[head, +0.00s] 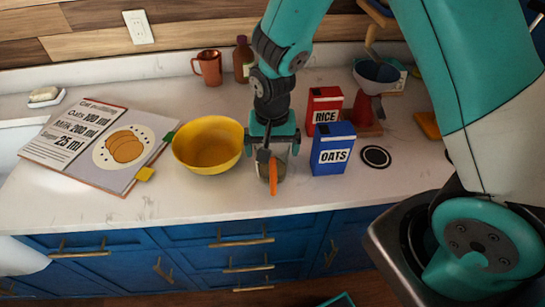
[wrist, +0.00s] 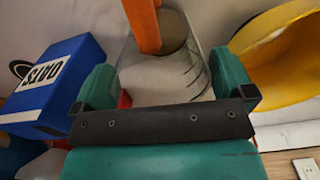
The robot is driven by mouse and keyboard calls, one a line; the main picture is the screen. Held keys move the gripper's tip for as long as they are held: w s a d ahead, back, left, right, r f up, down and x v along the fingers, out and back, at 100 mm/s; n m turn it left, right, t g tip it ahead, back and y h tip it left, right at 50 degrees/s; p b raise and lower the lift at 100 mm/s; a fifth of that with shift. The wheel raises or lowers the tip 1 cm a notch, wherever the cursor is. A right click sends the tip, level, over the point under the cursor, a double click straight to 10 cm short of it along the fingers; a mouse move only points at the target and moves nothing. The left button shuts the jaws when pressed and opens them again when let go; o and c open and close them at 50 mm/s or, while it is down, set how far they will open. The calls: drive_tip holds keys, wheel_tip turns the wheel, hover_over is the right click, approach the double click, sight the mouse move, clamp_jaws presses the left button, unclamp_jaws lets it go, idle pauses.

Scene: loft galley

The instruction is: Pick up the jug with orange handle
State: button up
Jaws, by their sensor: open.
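The clear jug (head: 281,171) stands on the counter near its front edge, between the yellow bowl and the blue oats box. Its orange handle (head: 272,176) faces the front. My gripper (head: 272,147) points down over the jug and hides its upper part. In the wrist view, the jug's see-through wall (wrist: 180,75) lies between my two green fingers (wrist: 163,88), with the orange handle (wrist: 144,25) at the top. My gripper is open, with a finger on each side of the jug. Whether either finger touches it I cannot tell.
The yellow bowl (head: 208,145) is close on the left. The blue oats box (head: 332,149) is close on the right, with the red rice box (head: 323,108) behind it. A recipe book (head: 97,146) lies at left. A copper mug (head: 208,67) stands at the back.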

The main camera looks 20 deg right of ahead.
drive_tip(key=c, duration=0.8)
drive_tip(key=shift+o, duration=0.2)
wheel_tip(320, 180, up, 20)
drive_tip(key=b, duration=0.2)
drive_tip(key=shift+b, duration=0.35)
